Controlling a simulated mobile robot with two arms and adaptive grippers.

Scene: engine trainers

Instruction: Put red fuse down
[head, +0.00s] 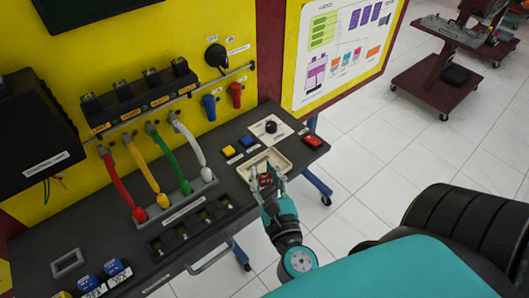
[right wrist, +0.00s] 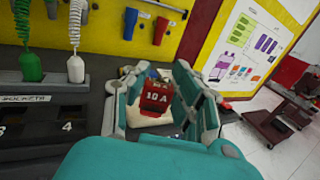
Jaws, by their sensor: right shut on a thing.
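The red fuse (head: 265,180), marked 10 A, is held in my right gripper (head: 268,184). In the right wrist view the fuse (right wrist: 155,97) sits between the two fingers of the gripper (right wrist: 153,82), its label facing the camera. The cream tray (head: 283,160) lies on the dark bench top, and the fuse is over it in the head view. The tray (right wrist: 148,120) also shows behind and below the fuse in the wrist view. Whether the fuse touches the tray is hard to tell. My left gripper is not in view.
A dark socket panel (head: 172,240) is left of the tray. Coiled cables (head: 144,172) rise at the left. The bench's right edge is close to the tray.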

